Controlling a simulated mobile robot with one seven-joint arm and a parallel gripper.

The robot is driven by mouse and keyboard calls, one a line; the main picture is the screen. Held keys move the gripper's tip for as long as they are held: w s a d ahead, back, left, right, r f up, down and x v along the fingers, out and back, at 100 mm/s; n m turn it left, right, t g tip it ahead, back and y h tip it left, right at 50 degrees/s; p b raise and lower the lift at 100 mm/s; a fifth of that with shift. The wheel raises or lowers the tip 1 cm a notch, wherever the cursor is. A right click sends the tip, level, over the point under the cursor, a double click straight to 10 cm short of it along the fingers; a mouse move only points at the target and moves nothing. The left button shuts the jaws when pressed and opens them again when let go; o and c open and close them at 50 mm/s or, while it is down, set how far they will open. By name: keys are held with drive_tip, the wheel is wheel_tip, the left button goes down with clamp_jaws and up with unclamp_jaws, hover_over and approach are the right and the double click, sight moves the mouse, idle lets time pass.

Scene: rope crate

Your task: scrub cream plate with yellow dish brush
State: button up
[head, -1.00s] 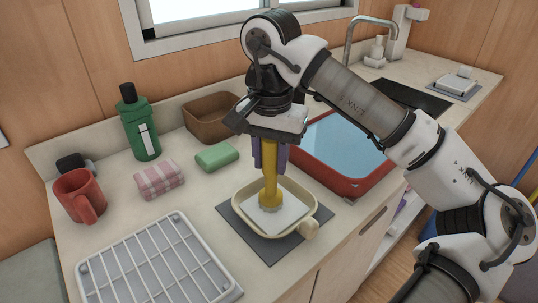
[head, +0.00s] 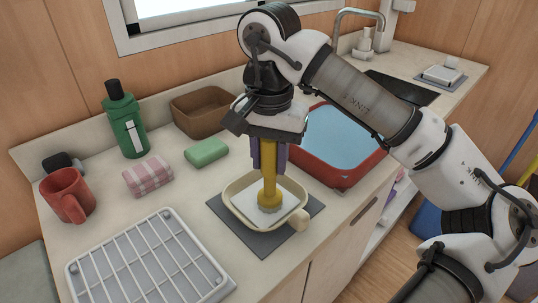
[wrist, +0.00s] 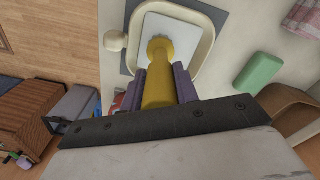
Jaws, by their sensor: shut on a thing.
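My gripper (head: 269,157) has purple fingers, shut around the upper part of the yellow dish brush (head: 269,183). The brush stands upright, with its lower end inside the cream plate (head: 237,218) and appearing to touch its pale floor. The plate is a squarish dish with a raised rim and a round knob at its front right. It lies on a dark grey mat (head: 222,213). In the wrist view the brush (wrist: 158,90) runs from between the fingers down to the plate (wrist: 207,48); the bristles are hidden.
A red-rimmed basin (head: 345,184) of blue water is behind right. A green soap bar (head: 206,152), brown tray (head: 203,119), green bottle (head: 126,125), pink checked cloth (head: 148,176) and red mug (head: 68,194) stand left. A white drying rack (head: 150,262) lies front left.

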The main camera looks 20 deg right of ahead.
drive_tip(key=shift+w+a, duration=0.25)
drive_tip(key=shift+w, duration=0.5)
drive_tip(key=shift+w+a, duration=0.25)
drive_tip(key=shift+w, duration=0.45)
drive_tip(key=shift+s, duration=0.15)
drive_tip(key=shift+s+d, duration=0.25)
drive_tip(key=shift+s, duration=0.45)
drive_tip(key=shift+s+d, duration=0.25)
drive_tip(key=shift+s, duration=0.4)
drive_tip(key=shift+w, duration=0.15)
drive_tip(key=shift+w+a, duration=0.25)
drive_tip(key=shift+w, duration=0.4)
drive_tip(key=shift+r, duration=0.15)
